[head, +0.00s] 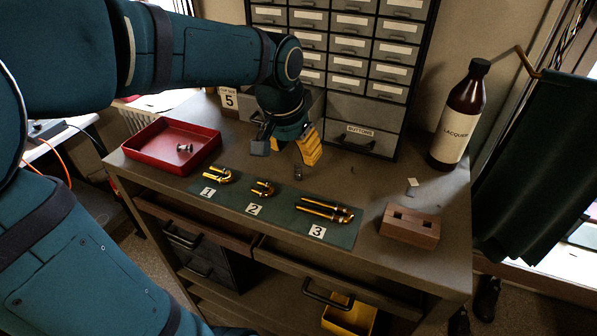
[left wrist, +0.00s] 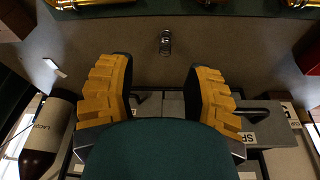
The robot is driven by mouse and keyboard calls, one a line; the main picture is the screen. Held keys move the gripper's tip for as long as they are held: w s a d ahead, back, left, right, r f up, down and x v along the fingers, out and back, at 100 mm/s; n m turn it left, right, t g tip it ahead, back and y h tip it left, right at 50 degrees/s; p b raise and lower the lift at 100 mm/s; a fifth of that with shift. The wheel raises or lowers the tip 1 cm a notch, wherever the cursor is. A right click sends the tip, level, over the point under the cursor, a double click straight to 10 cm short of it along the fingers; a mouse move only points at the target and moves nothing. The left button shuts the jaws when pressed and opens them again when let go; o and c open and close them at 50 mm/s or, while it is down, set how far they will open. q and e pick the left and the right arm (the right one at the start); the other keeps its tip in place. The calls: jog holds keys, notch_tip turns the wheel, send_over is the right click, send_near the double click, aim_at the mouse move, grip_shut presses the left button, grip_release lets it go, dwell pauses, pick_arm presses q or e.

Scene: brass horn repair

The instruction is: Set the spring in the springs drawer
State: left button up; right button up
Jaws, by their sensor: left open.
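The spring (head: 298,172) is a small dark coil on the bench top, between the cabinet and the green mat. In the left wrist view the spring (left wrist: 165,42) lies beyond my fingertips, roughly in line with the gap between them. My left gripper (head: 284,150) is open and empty, its yellow-padded fingers (left wrist: 160,88) pointing down beside the spring without touching it. A grey drawer with a partly hidden label starting "SP" (left wrist: 247,137) shows behind a finger in the left wrist view. My arm hides most of it in the head view. My right gripper is not in view.
The "BUTTONS" drawer (head: 360,140) is at the cabinet's lower right. A red tray (head: 150,158) is at left, a green mat (head: 262,208) with brass parts in front. A lacquer bottle (head: 459,118) and wooden block (head: 410,228) stand at right.

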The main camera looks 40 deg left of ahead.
aim_at(298, 165)
pick_arm(q)
jog(key=x, duration=0.8)
jog(key=shift+w+a+f+b, duration=0.2)
jog(key=shift+w+a+b, duration=0.05)
jog(key=shift+a+b, duration=0.15)
jog(key=c, duration=0.8)
jog(key=shift+c, duration=0.3)
